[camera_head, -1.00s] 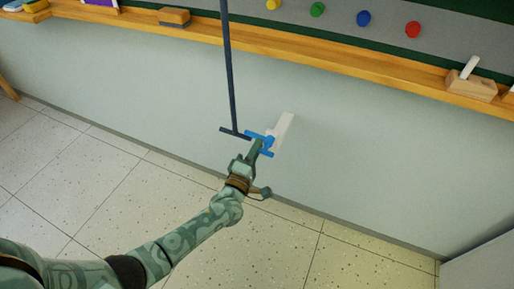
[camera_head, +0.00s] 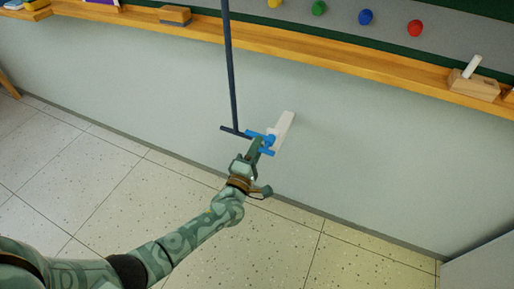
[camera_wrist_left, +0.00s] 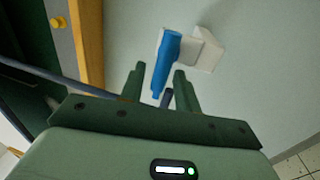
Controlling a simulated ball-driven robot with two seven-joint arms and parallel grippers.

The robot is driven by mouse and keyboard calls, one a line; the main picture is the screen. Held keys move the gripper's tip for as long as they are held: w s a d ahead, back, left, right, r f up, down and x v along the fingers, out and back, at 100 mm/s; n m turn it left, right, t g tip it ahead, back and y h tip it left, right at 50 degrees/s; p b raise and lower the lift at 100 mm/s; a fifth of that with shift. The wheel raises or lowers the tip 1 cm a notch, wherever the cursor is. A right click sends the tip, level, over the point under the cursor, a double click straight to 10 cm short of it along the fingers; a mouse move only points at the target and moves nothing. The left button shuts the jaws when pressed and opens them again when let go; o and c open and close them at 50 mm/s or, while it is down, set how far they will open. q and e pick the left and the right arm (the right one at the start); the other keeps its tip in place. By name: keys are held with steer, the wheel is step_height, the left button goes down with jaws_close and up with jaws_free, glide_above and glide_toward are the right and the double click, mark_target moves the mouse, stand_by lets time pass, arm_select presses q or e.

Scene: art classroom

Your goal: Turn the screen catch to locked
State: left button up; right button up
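The screen catch is a blue handle (camera_head: 269,141) on a white block (camera_head: 284,126) fixed to the pale wall. In the left wrist view, the blue handle (camera_wrist_left: 165,64) points down from the white block (camera_wrist_left: 206,50) toward my gripper. My left gripper (camera_head: 262,144) is at the handle. In the left wrist view, the fingers of my left gripper (camera_wrist_left: 157,84) are apart, with the handle's lower end between them and gaps visible on both sides. Part of the handle is hidden by the gripper in the head view. My right gripper is not in view.
A dark pole (camera_head: 231,75) with a crossbar at its foot hangs just left of the catch, close to my gripper. A wooden ledge (camera_head: 340,55) runs above, with an eraser (camera_head: 174,15) and a wooden block (camera_head: 474,84). The wall right of the catch is clear.

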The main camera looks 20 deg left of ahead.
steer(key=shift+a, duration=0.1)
